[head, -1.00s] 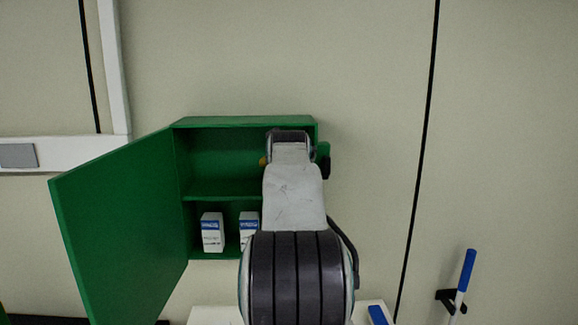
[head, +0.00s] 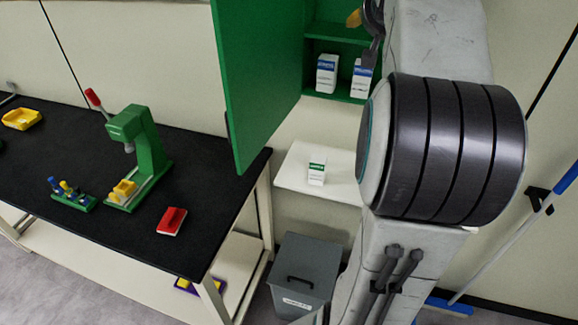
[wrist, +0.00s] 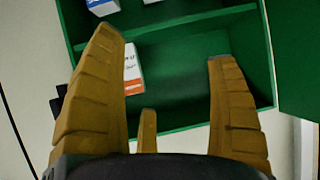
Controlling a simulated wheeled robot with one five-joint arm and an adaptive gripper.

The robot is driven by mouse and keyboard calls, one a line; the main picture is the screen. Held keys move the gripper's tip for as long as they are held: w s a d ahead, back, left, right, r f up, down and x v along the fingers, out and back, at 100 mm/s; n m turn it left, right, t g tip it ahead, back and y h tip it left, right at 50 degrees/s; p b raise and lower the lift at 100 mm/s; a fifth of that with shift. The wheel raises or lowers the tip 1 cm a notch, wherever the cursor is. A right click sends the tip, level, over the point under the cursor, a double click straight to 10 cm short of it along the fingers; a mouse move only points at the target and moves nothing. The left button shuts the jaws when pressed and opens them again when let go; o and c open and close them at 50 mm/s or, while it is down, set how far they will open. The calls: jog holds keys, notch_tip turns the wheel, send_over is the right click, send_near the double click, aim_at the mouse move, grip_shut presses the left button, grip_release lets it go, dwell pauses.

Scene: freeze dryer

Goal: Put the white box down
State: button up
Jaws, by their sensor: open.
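My gripper (wrist: 168,50) is open in the wrist view, with its yellow fingers apart inside the green cabinet (wrist: 200,65), which appears upside down there. A white box with an orange-red label (wrist: 133,72) stands on the upper shelf, partly hidden by the left finger; I cannot tell whether they touch. In the head view, only a bit of my gripper (head: 355,18) shows before the cabinet (head: 345,35). Two white boxes with blue labels stand in the lower compartment, left (head: 327,75) and right (head: 361,80). A white box with a green label (head: 317,174) stands on a white ledge (head: 295,172).
The open cabinet door (head: 255,75) juts out at left. A black bench (head: 60,150) holds a green press (head: 145,150), a red item (head: 172,220) and a yellow tray (head: 22,118). A grey bin (head: 300,270) stands below the ledge. The ledge has free room left of its box.

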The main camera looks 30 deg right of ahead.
jog(key=s+a+f+n+y, duration=0.1)
jog(key=a+f+n+y, duration=0.3)
jog(key=a, duration=1)
jog(key=s+a+f+n+g+y, duration=0.3)
jog(key=s+a+f+n+y, duration=0.1)
jog(key=s+a+f, duration=1.4)
jog(key=shift+s+a+f+n+g, duration=0.3)
jog(key=shift+a+g, duration=0.1)
jog(key=shift+a, duration=0.55)
